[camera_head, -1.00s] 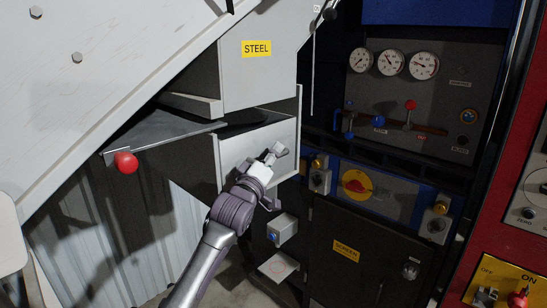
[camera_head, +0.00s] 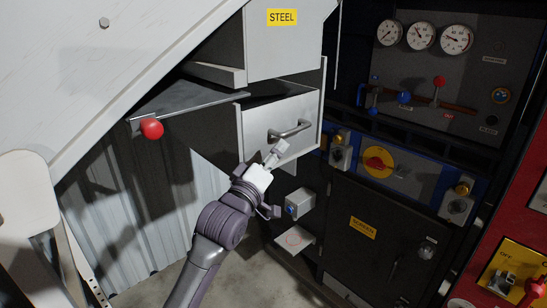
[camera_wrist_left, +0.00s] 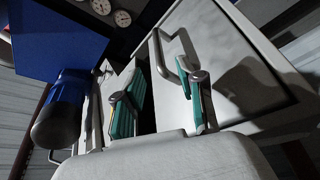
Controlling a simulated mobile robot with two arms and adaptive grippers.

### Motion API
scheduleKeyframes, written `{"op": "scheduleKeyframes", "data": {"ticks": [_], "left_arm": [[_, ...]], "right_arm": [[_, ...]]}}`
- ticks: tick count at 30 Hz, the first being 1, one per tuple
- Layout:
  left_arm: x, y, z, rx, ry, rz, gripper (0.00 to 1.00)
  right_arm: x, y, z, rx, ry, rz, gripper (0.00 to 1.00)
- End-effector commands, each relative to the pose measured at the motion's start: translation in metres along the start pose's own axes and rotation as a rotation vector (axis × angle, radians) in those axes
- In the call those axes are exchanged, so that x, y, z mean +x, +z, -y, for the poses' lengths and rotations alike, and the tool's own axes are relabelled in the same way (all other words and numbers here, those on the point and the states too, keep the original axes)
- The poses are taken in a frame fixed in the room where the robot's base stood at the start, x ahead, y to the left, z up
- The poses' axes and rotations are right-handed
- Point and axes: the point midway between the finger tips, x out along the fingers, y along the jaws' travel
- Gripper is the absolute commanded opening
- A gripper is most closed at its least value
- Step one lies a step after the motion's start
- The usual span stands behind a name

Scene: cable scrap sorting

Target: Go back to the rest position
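My left gripper (camera_head: 277,153) is in front of the white steel drawer (camera_head: 262,124), just below its metal bar handle (camera_head: 290,131). In the left wrist view the two teal-padded fingers (camera_wrist_left: 165,105) are apart with nothing between them. The drawer handle (camera_wrist_left: 168,60) shows beyond the fingers, and I see no contact with it. The drawer stands under a box with a yellow STEEL label (camera_head: 282,17). My right gripper is not in either view.
A dark plate with a red ball knob (camera_head: 151,128) juts out left of the drawer. A small grey box (camera_head: 299,204) stands out below it. A dark cabinet with a yellow label (camera_head: 362,227) and a panel with gauges (camera_head: 421,36) are at the right.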

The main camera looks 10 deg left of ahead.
Motion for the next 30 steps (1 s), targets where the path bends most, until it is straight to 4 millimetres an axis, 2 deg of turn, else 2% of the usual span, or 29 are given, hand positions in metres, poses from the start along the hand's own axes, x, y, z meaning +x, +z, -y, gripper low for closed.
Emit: {"op": "scheduleKeyframes", "data": {"ticks": [4, 13, 17, 20, 23, 24, 26, 27, 30], "left_arm": [[-0.010, 0.000, 0.000, 0.000, -0.001, 0.000, 0.39], [-0.011, 0.000, 0.000, 0.000, -0.001, 0.000, 0.39], [-0.011, 0.007, 0.017, 0.014, -0.030, 0.010, 0.39], [-0.013, 0.026, 0.060, 0.054, -0.103, 0.039, 0.39], [-0.022, 0.056, 0.124, 0.116, -0.210, 0.090, 0.39], [-0.029, 0.070, 0.151, 0.145, -0.254, 0.115, 0.39], [-0.042, 0.090, 0.191, 0.188, -0.319, 0.157, 0.39], [-0.053, 0.104, 0.217, 0.216, -0.360, 0.187, 0.39], [-0.085, 0.138, 0.278, 0.286, -0.456, 0.267, 0.39]], "right_arm": [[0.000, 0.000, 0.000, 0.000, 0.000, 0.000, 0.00], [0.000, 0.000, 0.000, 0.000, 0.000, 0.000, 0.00], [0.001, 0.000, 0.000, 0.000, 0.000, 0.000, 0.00], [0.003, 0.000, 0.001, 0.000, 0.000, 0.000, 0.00], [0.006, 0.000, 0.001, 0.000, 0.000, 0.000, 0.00], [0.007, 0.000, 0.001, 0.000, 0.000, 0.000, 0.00], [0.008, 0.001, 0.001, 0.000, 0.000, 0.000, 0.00], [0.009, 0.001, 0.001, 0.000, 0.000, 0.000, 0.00], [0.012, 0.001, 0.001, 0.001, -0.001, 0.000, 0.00]]}}
